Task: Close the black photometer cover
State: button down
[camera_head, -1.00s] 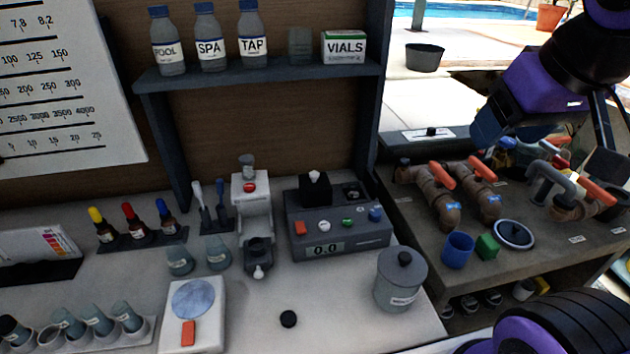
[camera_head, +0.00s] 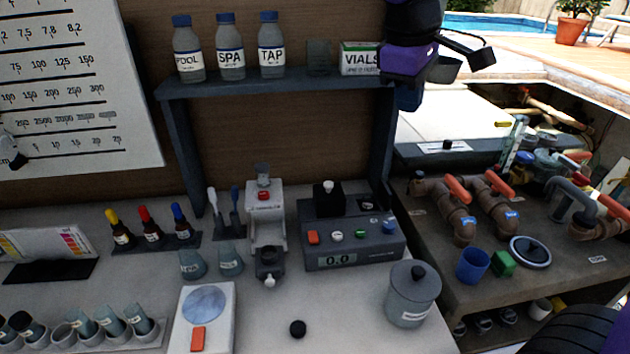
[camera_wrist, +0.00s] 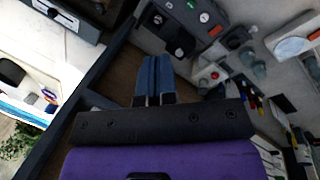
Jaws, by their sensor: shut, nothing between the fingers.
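The photometer (camera_head: 350,243) is a grey box on the bench with a 0.0 display and coloured buttons. Its black cover (camera_head: 328,202) is a dark block with a pale knob, at the back left of the top. A dark round spot (camera_head: 367,204) lies right of the cover, apart from it. My gripper (camera_head: 408,99) is shut and empty, above and right of the photometer by the shelf's right end. In the wrist view, its blue fingers (camera_wrist: 154,76) point toward the photometer (camera_wrist: 180,30) without visible contact.
A shelf (camera_head: 270,85) with bottles and a VIALS box (camera_head: 360,58) is above the bench; its upright (camera_head: 382,150) stands close to my gripper. A lidded grey pot (camera_head: 413,298) sits front right of the photometer. A white instrument (camera_head: 266,220) stands left.

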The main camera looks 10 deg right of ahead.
jog(key=w+a+f+n+h, duration=0.3)
jog(key=w+a+f+n, duration=0.35)
jog(key=w+a, duration=0.4)
jog(key=n+h, duration=0.3)
jog(key=n, duration=0.1)
send_near(326, 189)
jog(key=shift+n, duration=0.25)
jog(key=x, duration=0.4)
jog(key=shift+f, duration=0.55)
jog(key=shift+w+d+f, duration=0.1)
jog(key=shift+d+f, duration=0.05)
jog(key=shift+d, duration=0.4)
jog(key=shift+d, duration=0.1)
jog(key=d, duration=1.1)
jog(key=shift+d, duration=0.1)
